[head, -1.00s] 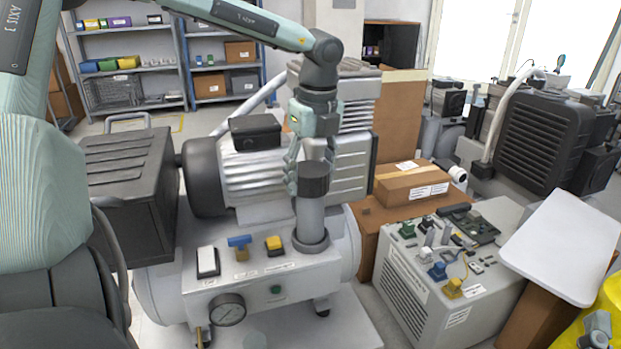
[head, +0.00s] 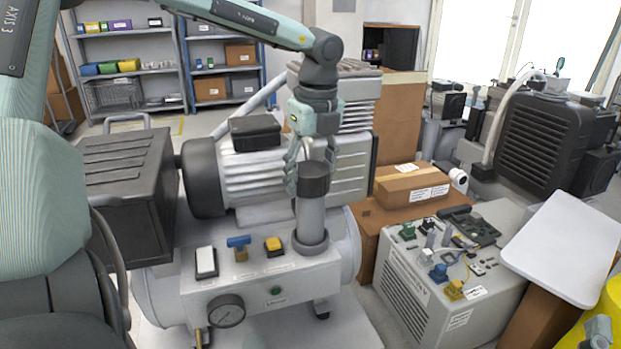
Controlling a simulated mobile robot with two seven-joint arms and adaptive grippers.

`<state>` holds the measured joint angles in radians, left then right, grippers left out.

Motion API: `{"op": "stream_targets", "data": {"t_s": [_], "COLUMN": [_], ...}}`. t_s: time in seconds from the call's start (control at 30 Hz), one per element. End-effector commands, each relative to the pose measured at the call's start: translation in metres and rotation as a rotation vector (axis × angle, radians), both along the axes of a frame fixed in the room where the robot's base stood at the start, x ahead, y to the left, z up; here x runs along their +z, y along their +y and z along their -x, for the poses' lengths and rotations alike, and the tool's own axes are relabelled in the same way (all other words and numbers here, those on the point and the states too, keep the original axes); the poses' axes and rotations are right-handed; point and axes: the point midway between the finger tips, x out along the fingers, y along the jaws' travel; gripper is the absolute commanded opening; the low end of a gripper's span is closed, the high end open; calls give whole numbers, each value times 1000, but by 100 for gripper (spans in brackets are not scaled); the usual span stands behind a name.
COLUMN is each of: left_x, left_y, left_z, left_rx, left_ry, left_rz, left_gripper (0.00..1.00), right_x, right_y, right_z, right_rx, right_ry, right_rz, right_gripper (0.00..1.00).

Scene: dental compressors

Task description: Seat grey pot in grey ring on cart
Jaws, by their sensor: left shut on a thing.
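The grey pot (head: 311,217) is an upright grey cylinder with a dark cap (head: 313,180). Its lower end meets the grey ring (head: 311,246), a collar on the right part of the light panel. The pot looks upright and in line with the ring; how deep it sits inside is hidden. My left gripper (head: 305,178) points down from above and is shut on the pot at its dark cap. My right gripper (head: 598,334) shows only in part at the bottom right corner.
A ribbed motor (head: 250,170) stands close behind. A white box with small parts (head: 402,280) stands right.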

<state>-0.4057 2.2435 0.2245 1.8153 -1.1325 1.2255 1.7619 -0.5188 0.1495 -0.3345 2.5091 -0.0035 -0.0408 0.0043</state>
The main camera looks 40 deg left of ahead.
Motion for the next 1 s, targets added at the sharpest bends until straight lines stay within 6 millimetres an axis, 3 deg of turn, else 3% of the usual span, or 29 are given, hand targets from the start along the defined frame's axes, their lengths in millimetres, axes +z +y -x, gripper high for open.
{"op": "stream_targets", "data": {"t_s": [0.97, 1.0], "left_x": [-11, -11], "left_y": [0, 0], "left_z": [-1, -1], "left_rx": [0, 0], "left_ry": [-2, -2], "left_rz": [-1, -1], "left_gripper": [0, 61], "right_x": [-13, -12], "right_y": [0, 0], "right_z": [0, 0], "right_rx": [0, 0], "right_ry": [0, 0], "right_rz": [0, 0], "right_gripper": [85, 85]}}
